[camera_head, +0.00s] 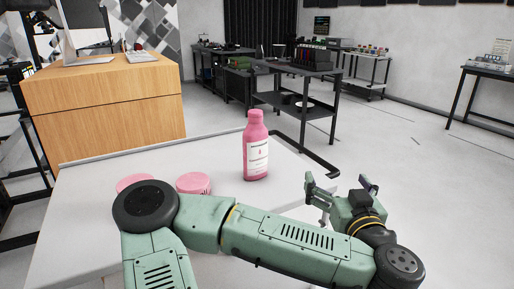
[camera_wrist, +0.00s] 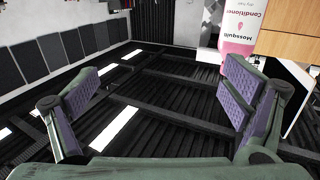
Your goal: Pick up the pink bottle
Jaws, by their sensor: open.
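The pink bottle (camera_head: 256,147) stands upright on the white table (camera_head: 100,230) in the head view, with a white label on its front.
Two round pink items, one on the left (camera_head: 136,183) and one nearer the middle (camera_head: 194,183), lie on the table behind my arm. A wooden desk (camera_head: 105,100) stands behind at left. Dark shelving (camera_head: 300,95) stands further back. Open floor lies to the right.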

